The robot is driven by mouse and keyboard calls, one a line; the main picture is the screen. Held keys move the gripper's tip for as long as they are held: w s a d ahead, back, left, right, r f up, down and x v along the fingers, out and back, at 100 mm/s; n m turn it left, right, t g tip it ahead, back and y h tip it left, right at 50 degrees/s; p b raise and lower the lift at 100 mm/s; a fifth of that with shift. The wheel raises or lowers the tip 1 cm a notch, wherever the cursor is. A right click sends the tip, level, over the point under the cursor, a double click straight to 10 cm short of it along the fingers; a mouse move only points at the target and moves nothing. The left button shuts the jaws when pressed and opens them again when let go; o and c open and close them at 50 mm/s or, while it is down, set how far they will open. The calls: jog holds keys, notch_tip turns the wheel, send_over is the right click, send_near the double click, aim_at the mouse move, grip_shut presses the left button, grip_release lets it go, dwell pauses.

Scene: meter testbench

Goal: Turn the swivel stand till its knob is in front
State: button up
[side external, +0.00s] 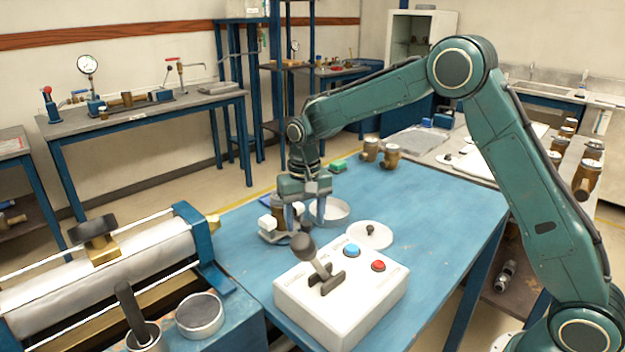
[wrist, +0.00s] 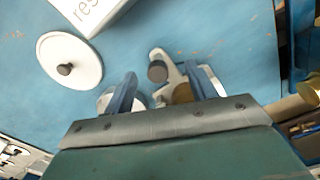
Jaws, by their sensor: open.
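The swivel stand (side external: 268,236) is a low white base bearing a brown-and-brass meter (side external: 278,208), on the blue table behind the control box. In the wrist view the stand's pale arm (wrist: 172,68) shows, with its dark round knob (wrist: 157,71) at the end towards the control box. My gripper (side external: 305,215) is open and low beside the stand. I cannot tell whether a finger touches the stand.
A white control box (side external: 340,300) with a lever and two buttons stands in front. A round dish (side external: 338,214) is close to the gripper's right. A white knobbed disc (side external: 370,237) lies further right. Two brass meters (side external: 390,156) stand behind. The table's right side is clear.

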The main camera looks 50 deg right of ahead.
jog(key=shift+w+a, duration=0.1)
jog(key=shift+a, duration=0.5)
jog(key=shift+a, duration=0.25)
